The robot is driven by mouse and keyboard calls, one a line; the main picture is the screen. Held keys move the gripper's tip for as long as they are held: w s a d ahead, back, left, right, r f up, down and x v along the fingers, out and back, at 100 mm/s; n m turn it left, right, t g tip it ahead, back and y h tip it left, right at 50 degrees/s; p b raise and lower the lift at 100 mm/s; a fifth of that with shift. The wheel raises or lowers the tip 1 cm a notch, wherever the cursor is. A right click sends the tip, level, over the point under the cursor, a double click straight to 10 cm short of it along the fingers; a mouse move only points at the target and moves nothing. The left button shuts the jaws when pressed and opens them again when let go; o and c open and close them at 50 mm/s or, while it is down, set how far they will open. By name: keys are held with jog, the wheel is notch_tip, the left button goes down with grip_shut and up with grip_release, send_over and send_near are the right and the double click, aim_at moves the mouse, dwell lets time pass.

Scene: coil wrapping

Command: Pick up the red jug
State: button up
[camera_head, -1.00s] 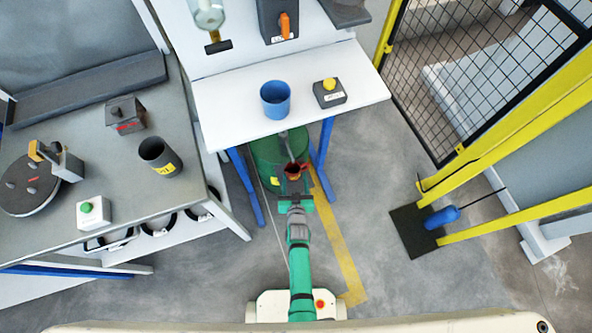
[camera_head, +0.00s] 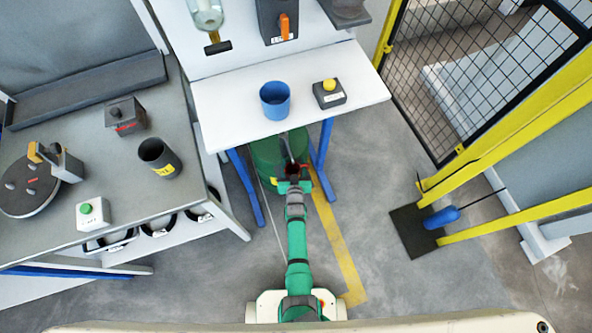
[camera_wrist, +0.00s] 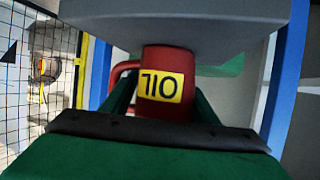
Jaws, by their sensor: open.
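The red jug (camera_wrist: 168,60) stands close in front of my gripper in the wrist view, with a yellow label and a handle at its left. My gripper (camera_wrist: 160,95) has its green fingers apart, one to each side of the jug's lower part. I cannot tell whether either finger touches it. In the head view the jug (camera_head: 293,169) shows only as a small dark red patch beyond my gripper (camera_head: 293,179), over the green drum (camera_head: 265,155). My gripper hides most of it there.
The white table (camera_head: 225,110) overhangs the drum, with its blue legs (camera_head: 325,150) on both sides. It bears a blue cup (camera_head: 275,100) and a yellow-button box (camera_head: 329,93). A grey workbench (camera_head: 120,180) is at left, a mesh fence (camera_head: 480,70) at right.

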jog(key=shift+w+a+f, duration=0.15)
jog(key=shift+w+f, duration=0.05)
jog(key=shift+w, duration=0.05)
jog(key=shift+c, duration=0.2)
jog(key=shift+w, duration=0.1)
jog(key=c, duration=0.9)
jog(key=shift+c, duration=0.2)
jog(key=shift+r, duration=0.2)
